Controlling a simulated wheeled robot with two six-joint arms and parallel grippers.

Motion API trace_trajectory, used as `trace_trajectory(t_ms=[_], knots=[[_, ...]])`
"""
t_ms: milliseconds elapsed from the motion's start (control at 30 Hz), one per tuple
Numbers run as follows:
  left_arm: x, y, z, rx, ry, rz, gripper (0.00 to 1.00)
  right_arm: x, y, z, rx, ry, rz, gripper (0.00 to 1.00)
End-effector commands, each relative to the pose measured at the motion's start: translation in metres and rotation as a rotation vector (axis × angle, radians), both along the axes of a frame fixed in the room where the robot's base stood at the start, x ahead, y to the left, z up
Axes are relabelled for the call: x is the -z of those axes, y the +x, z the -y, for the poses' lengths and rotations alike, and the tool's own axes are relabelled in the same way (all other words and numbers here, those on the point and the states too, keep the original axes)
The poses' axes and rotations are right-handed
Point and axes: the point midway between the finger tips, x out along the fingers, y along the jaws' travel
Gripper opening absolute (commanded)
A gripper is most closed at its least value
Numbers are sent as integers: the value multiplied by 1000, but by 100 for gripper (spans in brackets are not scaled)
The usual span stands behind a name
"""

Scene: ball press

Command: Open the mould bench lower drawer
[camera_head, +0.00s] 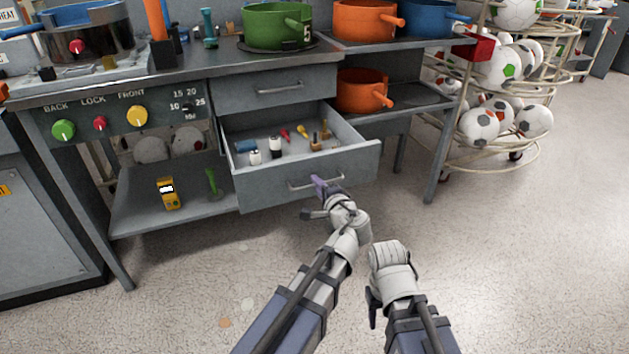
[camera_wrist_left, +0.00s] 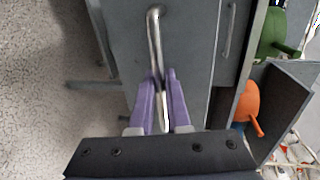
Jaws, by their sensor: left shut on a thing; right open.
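The mould bench lower drawer (camera_head: 345,163) stands pulled out below the closed upper drawer (camera_head: 280,88). Small items lie inside it, among them a blue block, white bottles and red and yellow pieces. My left gripper (camera_head: 318,187) is at the drawer front and shut on its bar handle (camera_head: 295,187). In the left wrist view the purple fingers (camera_wrist_left: 160,95) close around the handle (camera_wrist_left: 155,40). My right gripper (camera_head: 373,305) is open and empty, low in front of the bench, to the right of my left arm; its fingers are partly hidden.
Orange pots (camera_head: 362,92) stand on the shelf and top at the right, with a green pot (camera_head: 277,25) on the bench top. A rack of footballs (camera_head: 480,125) is at the right. A yellow meter (camera_head: 167,193) sits on the lower left shelf.

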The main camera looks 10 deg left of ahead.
Motion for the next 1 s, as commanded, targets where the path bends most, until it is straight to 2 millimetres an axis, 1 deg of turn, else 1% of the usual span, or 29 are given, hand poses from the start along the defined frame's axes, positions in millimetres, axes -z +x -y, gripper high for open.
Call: trace_trajectory(t_ms=[333,367,600,633,867,1000], knots=[[0,-1,1,-1,-1,0,0,0,0,0,0,0,0,50],[0,-1,1,-1,-1,0,16,0,0,0,0,0,0,50],[0,0,0,0,-1,0,43,0,0,0,0,0,0,50],[0,0,0,0,-1,1,45,0,0,0,0,0,0,50],[0,0,0,0,0,0,45,0,0,0,0,0,0,50],[-4,0,0,0,0,0,45,-4,0,0,0,0,0,50]])
